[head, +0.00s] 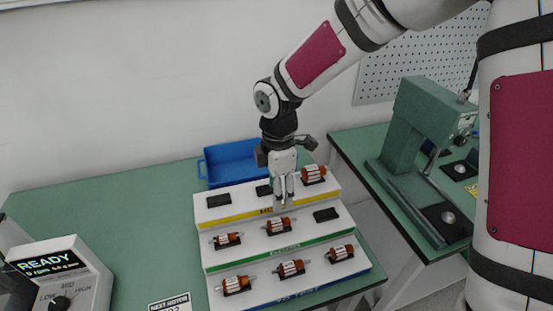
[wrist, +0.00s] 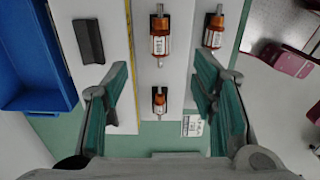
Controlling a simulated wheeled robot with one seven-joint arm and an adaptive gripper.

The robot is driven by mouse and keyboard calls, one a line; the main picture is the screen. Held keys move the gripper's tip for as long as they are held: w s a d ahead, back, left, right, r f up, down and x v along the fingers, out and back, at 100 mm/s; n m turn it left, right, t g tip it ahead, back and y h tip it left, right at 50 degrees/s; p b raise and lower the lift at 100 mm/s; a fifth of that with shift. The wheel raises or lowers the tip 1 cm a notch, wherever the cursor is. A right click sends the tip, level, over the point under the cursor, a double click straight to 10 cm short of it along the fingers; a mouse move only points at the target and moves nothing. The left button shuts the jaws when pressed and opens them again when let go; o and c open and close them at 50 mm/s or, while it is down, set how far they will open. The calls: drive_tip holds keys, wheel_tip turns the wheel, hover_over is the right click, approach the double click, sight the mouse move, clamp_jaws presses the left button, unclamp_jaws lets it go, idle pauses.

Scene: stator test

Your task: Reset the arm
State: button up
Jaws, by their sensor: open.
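My gripper (head: 284,191) points down over the stepped white rack (head: 212,262), near its top step, at the end of my arm. In the wrist view its two green-padded fingers (wrist: 163,68) stand wide apart with nothing held between them. Copper-and-white rotors lie in black cradles on the rack: one on the top step (head: 313,174), two on the middle step (head: 278,226) and three on the bottom step (head: 290,268). In the wrist view, rotors (wrist: 159,45) show below and beyond the fingers. My gripper partly hides the top step's middle.
Empty black cradles sit at the top step's left (head: 218,200) and the middle step's right (head: 326,214). A blue bin (head: 232,158) stands behind the rack. A control box reading READY (head: 60,275) is at lower left. A green press (head: 415,125) stands on another table at right.

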drive_tip(key=s+d+r+m+t+h, duration=0.1)
drive_tip(key=s+d+r+m, duration=0.2)
drive_tip(key=d+r+m, duration=0.3)
drive_tip(key=s+d+r+m+t, duration=0.2)
drive_tip(key=s+d+r+m, duration=0.3)
drive_tip(key=r, duration=0.4)
drive_tip(key=s+d+r+m+t, duration=0.1)
drive_tip(key=s+d+r+m, duration=0.2)
drive_tip(key=s+m, duration=0.2)
drive_tip(key=s+d+r+m+t+y, duration=0.1)
drive_tip(key=s+d+r+m, duration=0.2)
drive_tip(key=s+m, duration=0.2)
drive_tip(key=shift+s+d+t, duration=0.3)
drive_tip(key=shift+s, duration=0.65)
drive_tip(key=shift+r, duration=0.1)
